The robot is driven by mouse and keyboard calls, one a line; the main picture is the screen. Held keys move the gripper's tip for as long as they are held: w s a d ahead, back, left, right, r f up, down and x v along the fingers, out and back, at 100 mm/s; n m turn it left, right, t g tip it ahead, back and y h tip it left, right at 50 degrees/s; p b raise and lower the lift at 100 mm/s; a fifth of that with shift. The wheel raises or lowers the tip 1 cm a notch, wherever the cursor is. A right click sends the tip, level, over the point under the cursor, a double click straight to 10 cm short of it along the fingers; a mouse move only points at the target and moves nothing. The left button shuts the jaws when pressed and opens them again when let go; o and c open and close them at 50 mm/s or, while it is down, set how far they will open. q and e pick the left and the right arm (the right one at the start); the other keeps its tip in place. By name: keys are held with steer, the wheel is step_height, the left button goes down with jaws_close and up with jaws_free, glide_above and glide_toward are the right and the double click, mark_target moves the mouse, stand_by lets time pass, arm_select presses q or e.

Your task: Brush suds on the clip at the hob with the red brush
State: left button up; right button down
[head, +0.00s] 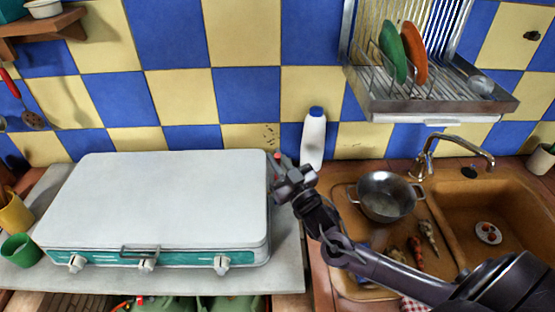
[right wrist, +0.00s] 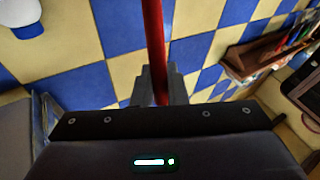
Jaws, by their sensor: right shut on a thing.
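My right gripper (head: 283,178) is at the right edge of the hob (head: 165,195), a white closed box with a teal front and knobs. In the right wrist view the gripper (right wrist: 162,88) is shut on a red handle, that of the red brush (right wrist: 154,35). Only a small red bit of it shows in the head view. The brush's bristle end is not in sight. A small metal catch (head: 140,252) sits on the hob's front, but I cannot tell whether it is the clip. No suds are visible. My left gripper is not in view.
A white bottle (head: 313,140) with a blue cap stands behind my right gripper. A dish rack (head: 440,105) hangs above. Green (head: 20,250) and yellow cups stand left of the hob.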

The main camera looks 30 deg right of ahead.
steer(key=shift+f+b, duration=0.35)
steer(key=shift+f, duration=0.15)
stand_by(0.4)
steer(key=shift+w+d, duration=0.1)
steer(key=shift+w, duration=0.05)
stand_by(0.4)
steer(key=shift+s+a, duration=0.2)
steer(key=shift+s, duration=0.15)
steer(key=shift+w+d, duration=0.15)
steer(key=shift+w, duration=0.25)
steer(key=shift+s+p, duration=0.2)
steer(key=shift+p, duration=0.1)
